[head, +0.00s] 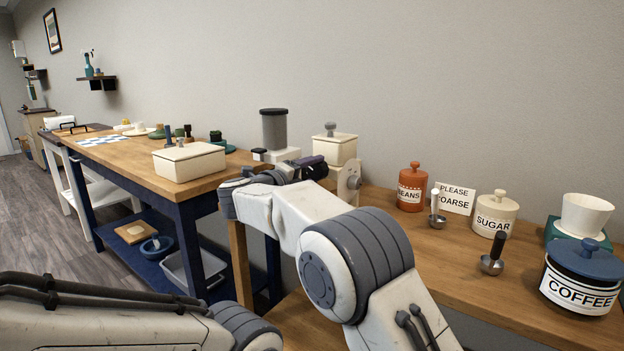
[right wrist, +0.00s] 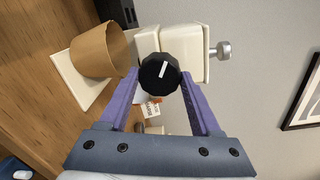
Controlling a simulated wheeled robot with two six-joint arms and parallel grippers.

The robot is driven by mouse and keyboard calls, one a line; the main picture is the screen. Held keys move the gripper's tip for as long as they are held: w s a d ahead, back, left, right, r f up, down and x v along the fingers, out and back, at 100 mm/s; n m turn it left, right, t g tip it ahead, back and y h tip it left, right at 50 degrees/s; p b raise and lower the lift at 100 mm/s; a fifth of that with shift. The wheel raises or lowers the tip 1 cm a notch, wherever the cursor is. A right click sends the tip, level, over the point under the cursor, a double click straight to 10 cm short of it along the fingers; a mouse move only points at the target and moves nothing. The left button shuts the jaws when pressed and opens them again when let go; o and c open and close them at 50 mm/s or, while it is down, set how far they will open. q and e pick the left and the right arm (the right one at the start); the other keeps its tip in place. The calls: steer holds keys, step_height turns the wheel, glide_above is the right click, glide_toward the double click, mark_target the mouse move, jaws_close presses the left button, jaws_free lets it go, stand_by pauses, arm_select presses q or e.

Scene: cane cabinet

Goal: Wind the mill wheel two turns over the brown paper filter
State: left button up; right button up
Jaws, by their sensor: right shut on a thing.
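The mill is a cream box (head: 335,147) with a small knob on top, on the wooden counter in the head view. It also shows in the right wrist view (right wrist: 185,40), lying sideways in the picture. Its wheel is a black round knob (right wrist: 160,73) with a white mark. My right gripper (head: 312,167) reaches the mill, and its purple fingers (right wrist: 158,82) are shut on the wheel's two sides. The brown paper filter (right wrist: 98,52) is beside the mill on a white base (right wrist: 78,88); it is hidden in the head view. My left gripper is out of view.
To the right on the counter are an orange beans jar (head: 412,187), a coarse sign (head: 454,197), a sugar jar (head: 495,213) and a coffee jar (head: 583,278).

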steer(key=shift+a+f, duration=0.1)
steer(key=shift+f, duration=0.05)
stand_by(0.4)
steer(key=o, duration=1.4)
steer(key=shift+s, duration=0.1)
steer(key=shift+c, duration=0.2)
steer(key=v, duration=1)
steer(key=shift+s+p, duration=0.15)
steer(key=shift+p, duration=0.15)
steer(key=shift+a, duration=0.15)
